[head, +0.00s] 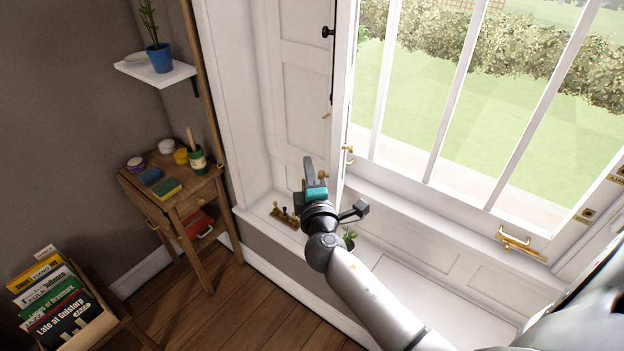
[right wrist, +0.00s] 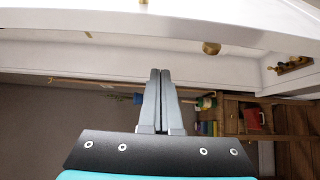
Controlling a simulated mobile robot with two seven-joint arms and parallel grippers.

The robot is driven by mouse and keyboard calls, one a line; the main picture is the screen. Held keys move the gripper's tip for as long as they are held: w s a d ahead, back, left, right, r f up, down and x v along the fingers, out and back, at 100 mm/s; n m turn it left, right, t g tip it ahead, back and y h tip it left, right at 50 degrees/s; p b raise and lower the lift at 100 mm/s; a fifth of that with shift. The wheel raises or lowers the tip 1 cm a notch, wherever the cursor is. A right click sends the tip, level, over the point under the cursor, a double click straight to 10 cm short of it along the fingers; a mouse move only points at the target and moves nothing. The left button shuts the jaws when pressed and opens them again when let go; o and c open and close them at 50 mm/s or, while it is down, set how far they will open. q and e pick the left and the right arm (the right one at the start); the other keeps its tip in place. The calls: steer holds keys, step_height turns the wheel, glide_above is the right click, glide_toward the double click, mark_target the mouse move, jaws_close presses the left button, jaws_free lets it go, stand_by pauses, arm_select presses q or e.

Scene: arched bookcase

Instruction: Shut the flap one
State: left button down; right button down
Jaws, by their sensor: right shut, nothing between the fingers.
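A white panelled shutter leaf (head: 305,85) stands beside the window at the left. I cannot tell from the views which part is the flap. A narrow white upright edge (head: 342,100) stands at the window's left side, with a small brass knob (head: 322,175) close to my right gripper (head: 308,165). In the right wrist view a white panel (right wrist: 110,28) spans the top, with a brass knob (right wrist: 211,47) on it. My right gripper's fingers (right wrist: 160,75) are shut together and empty, below that panel and apart from the knob. My left gripper is not in view.
A white sill with a brass-fitted wooden piece (head: 284,216) and a small plant (head: 349,236) lies under the window. A wooden side table (head: 190,195) with pots stands at the left. A wall shelf (head: 155,72) is above it. Books (head: 60,300) sit at lower left.

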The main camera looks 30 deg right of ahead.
steer(key=d, duration=0.1)
steer(key=s+d+p, duration=0.1)
steer(key=d, duration=0.1)
steer(key=shift+d, duration=0.3)
steer(key=shift+s+d, duration=0.1)
